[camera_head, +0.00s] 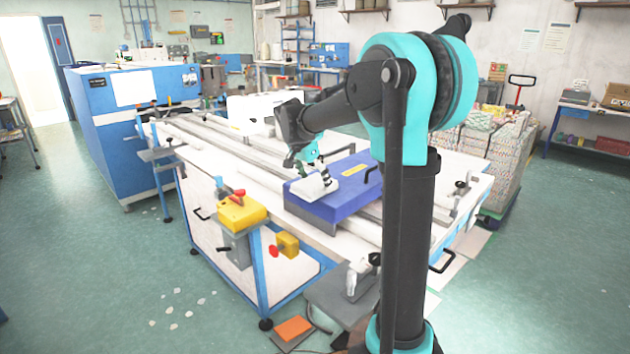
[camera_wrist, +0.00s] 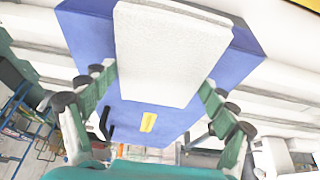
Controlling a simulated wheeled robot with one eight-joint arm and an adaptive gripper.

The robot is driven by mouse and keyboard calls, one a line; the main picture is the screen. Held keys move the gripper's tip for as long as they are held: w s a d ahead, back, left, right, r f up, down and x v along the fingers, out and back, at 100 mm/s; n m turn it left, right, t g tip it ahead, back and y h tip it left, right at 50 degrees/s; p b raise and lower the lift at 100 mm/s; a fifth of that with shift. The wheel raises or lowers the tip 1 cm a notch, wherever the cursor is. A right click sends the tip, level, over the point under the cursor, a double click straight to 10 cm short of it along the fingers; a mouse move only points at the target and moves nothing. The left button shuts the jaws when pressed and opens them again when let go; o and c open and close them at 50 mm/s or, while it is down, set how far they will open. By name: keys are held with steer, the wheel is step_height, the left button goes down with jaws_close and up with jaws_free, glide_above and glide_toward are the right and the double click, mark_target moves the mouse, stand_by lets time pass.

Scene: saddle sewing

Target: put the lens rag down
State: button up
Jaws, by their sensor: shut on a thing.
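The lens rag (camera_wrist: 165,50) is a white, slightly textured slab-like cloth. In the wrist view it lies between the two fingers of my gripper (camera_wrist: 160,105), which is shut on it. In the head view my gripper (camera_head: 318,178) is over the blue box on the table, with the white rag (camera_head: 315,187) at its fingertips. The rag is over the top of the blue box (camera_head: 345,200); I cannot tell whether it touches the surface. The blue box also shows behind the rag in the wrist view (camera_wrist: 225,60).
The white worktable (camera_head: 225,170) carries long metal rails. A yellow box with a red knob (camera_head: 240,212) sits at its front left edge. A white box (camera_head: 255,110) stands behind my gripper. A blue cabinet (camera_head: 125,140) stands at the left, and stacked packs (camera_head: 500,150) at the right.

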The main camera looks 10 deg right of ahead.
steer(key=o, duration=0.9)
steer(key=shift+f, duration=0.1)
steer(key=v, duration=1.2)
steer(key=shift+d+r, duration=0.1)
steer(key=shift+r, duration=0.1)
